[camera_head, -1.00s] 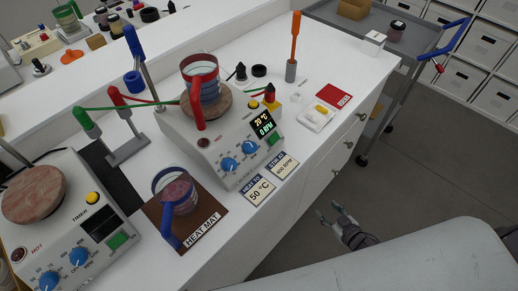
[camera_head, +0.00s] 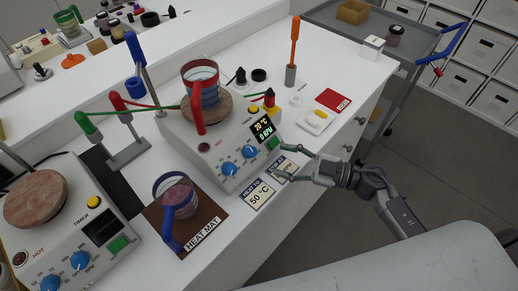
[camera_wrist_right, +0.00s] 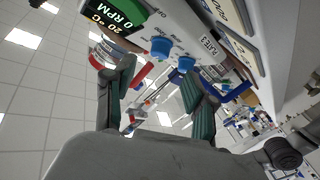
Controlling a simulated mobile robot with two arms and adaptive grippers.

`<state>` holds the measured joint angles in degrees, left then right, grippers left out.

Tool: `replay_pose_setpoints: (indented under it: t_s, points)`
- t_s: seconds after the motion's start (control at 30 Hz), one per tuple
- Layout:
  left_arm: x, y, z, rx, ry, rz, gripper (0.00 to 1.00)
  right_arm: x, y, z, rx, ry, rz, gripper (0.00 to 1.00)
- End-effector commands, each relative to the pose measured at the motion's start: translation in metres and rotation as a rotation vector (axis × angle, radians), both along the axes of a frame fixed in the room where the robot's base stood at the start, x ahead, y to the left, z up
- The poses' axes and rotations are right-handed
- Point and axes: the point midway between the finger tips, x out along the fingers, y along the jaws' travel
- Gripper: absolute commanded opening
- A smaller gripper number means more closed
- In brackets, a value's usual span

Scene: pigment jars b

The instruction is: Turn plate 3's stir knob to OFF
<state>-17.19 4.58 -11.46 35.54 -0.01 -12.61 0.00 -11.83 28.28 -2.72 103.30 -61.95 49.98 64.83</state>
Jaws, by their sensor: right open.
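The middle hot plate (camera_head: 205,150) has two blue knobs on its sloped front, a left knob (camera_head: 229,168) and a right knob (camera_head: 250,152). Their labels are too small to read. Its display (camera_head: 263,130) reads 20 °C and 0 RPM. Its tag in the right wrist view (camera_wrist_right: 209,47) reads PLATE with an unclear number. My right gripper (camera_head: 279,162) is open and empty, in front of the panel, right of the right knob and over the cards. In the right wrist view, both knobs (camera_wrist_right: 160,47) (camera_wrist_right: 186,63) show beyond the open fingers (camera_wrist_right: 160,70), apart from them.
A mug (camera_head: 201,72) stands on the plate's round top. A second mug (camera_head: 176,190) stands on the brown heat mat (camera_head: 208,226). Cards (camera_head: 258,195) lie at the bench's front edge. Another hot plate (camera_head: 75,240) stands at left. Floor is clear to the right.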

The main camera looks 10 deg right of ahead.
Motion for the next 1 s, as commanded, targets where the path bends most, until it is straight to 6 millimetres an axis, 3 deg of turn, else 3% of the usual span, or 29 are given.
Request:
replay_pose_setpoints:
  t_s: [0.1,0.33,0.77,1.0]
  points:
    - [0.0,0.0,0.01,0.0,0.0,0.0,0.4,0.014,0.023,0.004,0.005,-0.001,0.0,0.56]
    - [0.0,0.0,0.017,0.0,0.0,0.0,0.4,0.032,0.051,0.002,0.004,0.0,-0.002,0.56]
    - [0.0,0.0,0.018,0.0,0.0,0.0,0.4,0.036,0.06,-0.001,0.001,0.001,-0.001,0.56]
    - [0.0,0.0,0.018,0.0,0.0,0.0,0.4,0.036,0.06,0.0,0.001,0.001,-0.001,0.17]
